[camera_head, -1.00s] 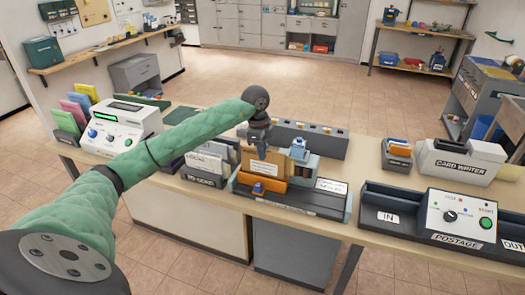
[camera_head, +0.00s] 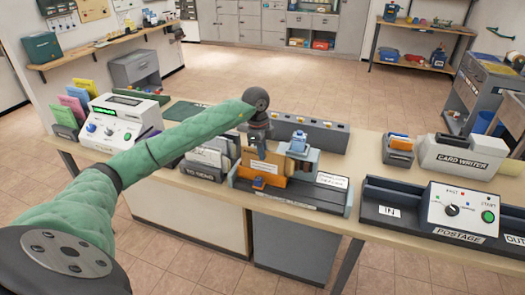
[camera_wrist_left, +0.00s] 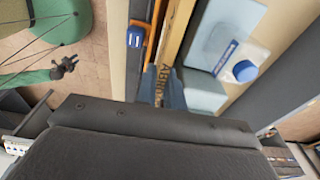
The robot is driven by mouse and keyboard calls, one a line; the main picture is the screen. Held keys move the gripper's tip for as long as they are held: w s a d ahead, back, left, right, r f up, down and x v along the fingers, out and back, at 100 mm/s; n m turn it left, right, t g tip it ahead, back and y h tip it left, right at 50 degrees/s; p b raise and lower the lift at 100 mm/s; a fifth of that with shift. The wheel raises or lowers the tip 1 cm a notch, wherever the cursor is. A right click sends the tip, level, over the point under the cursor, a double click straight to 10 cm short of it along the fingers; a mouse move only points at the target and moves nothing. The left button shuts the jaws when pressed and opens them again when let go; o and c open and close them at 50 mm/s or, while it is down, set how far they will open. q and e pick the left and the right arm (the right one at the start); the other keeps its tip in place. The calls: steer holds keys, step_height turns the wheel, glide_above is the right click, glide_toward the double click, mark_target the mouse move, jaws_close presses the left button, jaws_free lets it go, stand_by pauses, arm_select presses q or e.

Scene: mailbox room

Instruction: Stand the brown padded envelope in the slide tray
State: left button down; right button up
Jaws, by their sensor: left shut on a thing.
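My left gripper (camera_head: 260,141) is shut on the top of the brown padded envelope (camera_head: 265,167). The envelope stands roughly upright over the slide tray (camera_head: 300,199), its white label facing front; its lower edge is hidden, so I cannot tell whether it touches the tray floor. An orange part with a blue tab (camera_head: 258,183) sits just in front of it. In the left wrist view my bluish fingers (camera_wrist_left: 161,84) close on the envelope's tan edge (camera_wrist_left: 178,35), and the blue-tabbed part (camera_wrist_left: 136,38) is just left. My right gripper is not in view.
The TO SEND rack (camera_head: 203,172) with letters stands left of the tray. A blue-topped bottle (camera_head: 298,143) is close behind its right side. The counter's near edge is close.

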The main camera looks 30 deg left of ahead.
arm_select(q)
steer(key=shift+f, duration=0.7)
steer(key=c, duration=1.4)
jaws_free()
steer(key=shift+r+p, duration=1.55)
steer(key=shift+r, duration=2)
